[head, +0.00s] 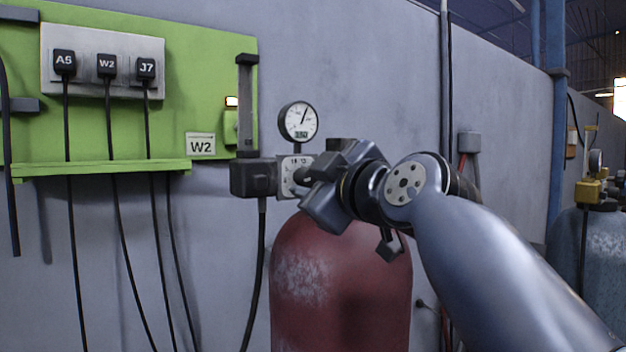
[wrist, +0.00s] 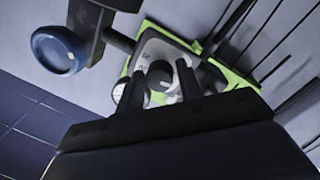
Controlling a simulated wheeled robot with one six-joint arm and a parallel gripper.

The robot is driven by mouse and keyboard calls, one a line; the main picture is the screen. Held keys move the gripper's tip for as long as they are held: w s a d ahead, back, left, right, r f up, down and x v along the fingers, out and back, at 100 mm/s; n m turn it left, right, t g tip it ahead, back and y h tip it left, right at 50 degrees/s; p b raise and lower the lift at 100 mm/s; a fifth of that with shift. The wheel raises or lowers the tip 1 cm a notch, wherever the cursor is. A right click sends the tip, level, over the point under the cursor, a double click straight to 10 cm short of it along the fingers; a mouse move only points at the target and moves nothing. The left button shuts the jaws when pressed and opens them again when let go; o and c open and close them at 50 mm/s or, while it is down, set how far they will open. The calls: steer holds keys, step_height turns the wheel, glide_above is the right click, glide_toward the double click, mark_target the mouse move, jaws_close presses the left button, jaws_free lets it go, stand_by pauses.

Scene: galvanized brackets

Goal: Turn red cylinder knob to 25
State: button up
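The red cylinder (head: 335,290) stands against the wall, its paint worn pale at the left. Its valve carries a light square dial plate (head: 284,163) with small marks around a dark knob, mostly hidden by my gripper (head: 309,177) in the head view. In the wrist view, the dark round knob (wrist: 160,75) sits between the two fingers of my gripper (wrist: 163,82), in front of the dial plate (wrist: 152,48). The fingers stand apart; contact with the knob is not clear. A round gauge (head: 298,121) above has a small digital readout, too small to read surely.
A green panel (head: 215,60) at left holds plugs marked A5, W2 and J7 (head: 105,64), with hanging cables below. A dark block (head: 253,177) adjoins the dial. A round blue part (wrist: 58,50) shows in the wrist view. A grey cylinder (head: 606,250) stands far right.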

steer(key=c, duration=0.6)
